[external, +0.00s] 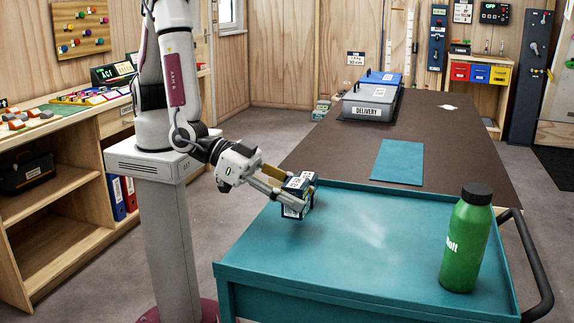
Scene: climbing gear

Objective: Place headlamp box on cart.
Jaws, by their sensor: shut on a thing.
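The headlamp box (299,190) is a small dark box with white printed labels. It is at the left far part of the teal cart (340,245). My gripper (283,190) reaches in from the left and is shut on the box. The box is over the cart top and looks slightly tilted. I cannot tell whether its underside touches the cart surface. The gripper's far finger is partly hidden behind the box.
A green bottle (467,238) stands at the cart's right side, near the black handle (533,270). The cart's middle is clear. Behind it is a brown table (330,150) with a teal mat (398,162) and a grey delivery bin (370,102). Wooden shelves (60,215) stand at left.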

